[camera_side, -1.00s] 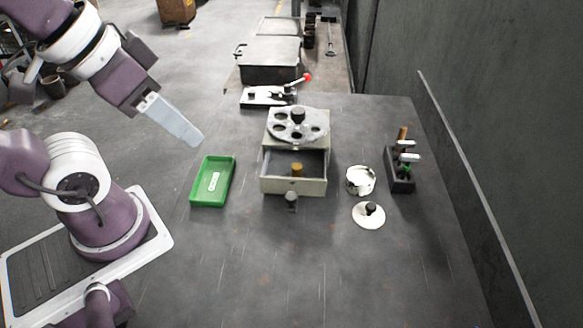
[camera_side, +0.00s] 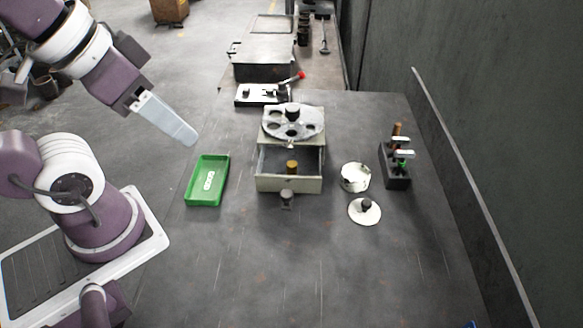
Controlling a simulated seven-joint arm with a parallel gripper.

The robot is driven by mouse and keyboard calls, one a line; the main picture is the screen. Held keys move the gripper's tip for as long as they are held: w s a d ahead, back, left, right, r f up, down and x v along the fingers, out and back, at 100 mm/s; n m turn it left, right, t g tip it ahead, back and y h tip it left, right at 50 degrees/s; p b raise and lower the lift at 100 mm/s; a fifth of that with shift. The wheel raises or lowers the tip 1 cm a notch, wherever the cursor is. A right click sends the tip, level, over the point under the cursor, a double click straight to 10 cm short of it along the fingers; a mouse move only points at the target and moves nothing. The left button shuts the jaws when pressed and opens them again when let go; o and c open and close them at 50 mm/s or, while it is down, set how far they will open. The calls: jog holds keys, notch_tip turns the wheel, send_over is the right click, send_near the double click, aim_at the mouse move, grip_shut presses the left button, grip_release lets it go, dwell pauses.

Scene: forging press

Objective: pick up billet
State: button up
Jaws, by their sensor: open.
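A short brass-coloured cylinder (camera_side: 292,167), which looks like the billet, stands upright in the open drawer of a pale box (camera_side: 289,186). A round disc with several holes (camera_side: 293,122) and a dark knob tops that box. My gripper (camera_side: 191,139) is up at the left, with pale fingers pointing down and right. It is open, with nothing visible in it, above and left of the box and apart from the cylinder. From this side its two fingers overlap.
A green tray (camera_side: 208,180) lies left of the box. A white round pot (camera_side: 355,177), its knobbed lid (camera_side: 364,211) and a black tool rack (camera_side: 396,167) stand to the right. A red-tipped lever device (camera_side: 268,94) is behind. The front of the table is clear.

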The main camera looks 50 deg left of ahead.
jog(key=m+g, duration=0.5)
jog(key=m, duration=1.2)
send_over(292, 163)
jog(key=f, duration=1.1)
jog(key=d+f, duration=0.1)
jog(key=f, duration=0.5)
jog(key=shift+g, duration=0.3)
jog(key=f, duration=0.5)
jog(key=a+f, duration=0.1)
jog(key=f, duration=0.2)
jog(key=shift+d, duration=0.1)
grip_shut()
